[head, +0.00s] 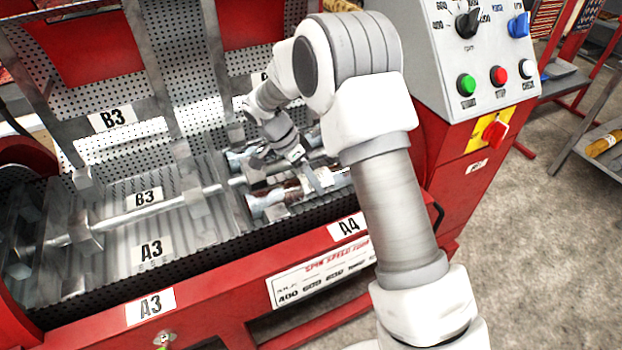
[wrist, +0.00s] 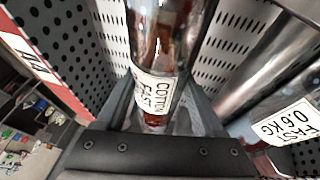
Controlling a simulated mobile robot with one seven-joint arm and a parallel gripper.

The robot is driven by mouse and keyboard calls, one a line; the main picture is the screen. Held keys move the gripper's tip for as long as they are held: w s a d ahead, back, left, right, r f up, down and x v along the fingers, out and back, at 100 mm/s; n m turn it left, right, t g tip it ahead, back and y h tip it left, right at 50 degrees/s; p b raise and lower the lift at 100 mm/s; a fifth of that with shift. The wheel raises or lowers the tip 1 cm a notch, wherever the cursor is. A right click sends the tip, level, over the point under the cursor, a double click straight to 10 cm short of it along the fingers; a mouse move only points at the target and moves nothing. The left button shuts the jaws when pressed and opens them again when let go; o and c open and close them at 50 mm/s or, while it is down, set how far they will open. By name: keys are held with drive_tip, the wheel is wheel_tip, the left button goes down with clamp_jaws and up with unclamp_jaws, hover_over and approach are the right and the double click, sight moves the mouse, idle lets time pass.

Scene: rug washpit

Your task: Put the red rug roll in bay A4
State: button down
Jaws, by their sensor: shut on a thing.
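The red rug roll (head: 268,200), dark red under a glossy wrap with pale bands, lies level in the front right bay, behind the A4 label (head: 347,226). My gripper (head: 305,180) reaches down over it. In the wrist view the roll (wrist: 165,40) with a "COTTON FAST" label runs between the two fingers of my gripper (wrist: 160,105), which are shut on it. My arm hides the roll's right part in the head view. I cannot tell whether its underside touches the bay floor.
A second wrapped roll (head: 238,157) lies behind, in the rear bay; its "FAST 0.6 KG" label (wrist: 290,122) shows in the wrist view. A metal divider stands left of the rolls. Bay A3 (head: 150,252) holds no roll. A control panel (head: 470,60) stands at right.

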unclamp_jaws()
drive_tip(key=s+p+v, duration=0.1)
drive_tip(key=p+v, duration=0.3)
drive_tip(key=v, duration=0.8)
drive_tip(key=s+d+r+n+t+y, duration=0.1)
drive_tip(key=s+d+r+n+y, duration=0.2)
drive_tip(key=d+r, duration=0.45)
drive_tip(key=s+d+r+n+t+y, duration=0.1)
drive_tip(key=s+d+r+n, duration=0.2)
drive_tip(key=s+r, duration=0.35)
drive_tip(key=s+d+r+n+t, duration=0.2)
drive_tip(key=s+d+r+n, duration=0.15)
drive_tip(key=s, duration=0.55)
drive_tip(key=s+d+f+n+t+y, duration=0.1)
drive_tip(key=s+n+t, duration=0.1)
drive_tip(key=s, duration=0.6)
drive_tip(key=shift+s+d+f+n, duration=0.25)
drive_tip(key=shift+d+n, duration=0.15)
drive_tip(key=shift+n, duration=0.35)
